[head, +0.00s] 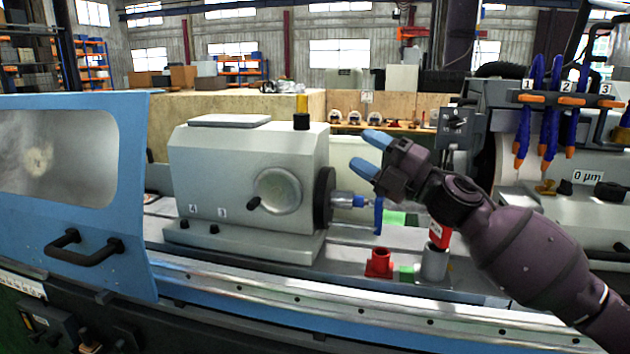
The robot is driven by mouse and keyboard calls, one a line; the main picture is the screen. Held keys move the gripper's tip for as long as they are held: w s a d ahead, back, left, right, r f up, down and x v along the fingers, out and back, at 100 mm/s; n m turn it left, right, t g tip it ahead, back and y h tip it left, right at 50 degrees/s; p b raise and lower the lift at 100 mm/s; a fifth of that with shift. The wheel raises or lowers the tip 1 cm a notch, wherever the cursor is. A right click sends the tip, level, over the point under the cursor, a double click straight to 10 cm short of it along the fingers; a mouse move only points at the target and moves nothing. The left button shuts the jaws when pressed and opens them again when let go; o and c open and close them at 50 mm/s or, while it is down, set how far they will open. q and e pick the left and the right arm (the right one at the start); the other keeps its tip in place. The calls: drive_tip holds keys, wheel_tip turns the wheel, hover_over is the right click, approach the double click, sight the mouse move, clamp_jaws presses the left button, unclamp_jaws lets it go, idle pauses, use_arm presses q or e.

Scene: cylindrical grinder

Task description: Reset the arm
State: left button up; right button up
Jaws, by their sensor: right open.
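My right gripper (369,154) shows in the head view with its arm coming in from the lower right. Its two blue-tipped fingers are apart with nothing between them, pointing left. It is to the right of the grey workhead (250,165) and appears above its spindle (345,200). My left gripper is not in view.
A blue door (130,200) with a window and black handle (82,247) stands at the left. A red holder (379,263) and a grey cup (435,263) stand on the machine bed below my right gripper. Blue coolant hoses (537,110) hang at the right.

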drive_tip(key=s+d+f+m+t+h, duration=0.2)
drive_tip(key=d+f+m+h, duration=0.25)
drive_tip(key=f+m, duration=0.45)
drive_tip(key=s+d+f+m+t+h, duration=0.25)
drive_tip(key=f+m+h, duration=0.3)
drive_tip(key=f, duration=0.45)
drive_tip(key=s+d+f+m+t+h, duration=0.25)
drive_tip(key=d+f+m+h, duration=0.2)
drive_tip(key=f+m, duration=0.5)
drive_tip(key=s+d+f+m+g+h, duration=0.2)
drive_tip(key=s+d+f+m+g, duration=0.1)
drive_tip(key=s+f, duration=0.9)
drive_tip(key=s+d+f+m+g+h, duration=0.3)
drive_tip(key=s+d+f+m, duration=0.1)
drive_tip(key=s+f, duration=0.8)
drive_tip(key=s, duration=0.2)
drive_tip(key=shift+s+f, duration=0.4)
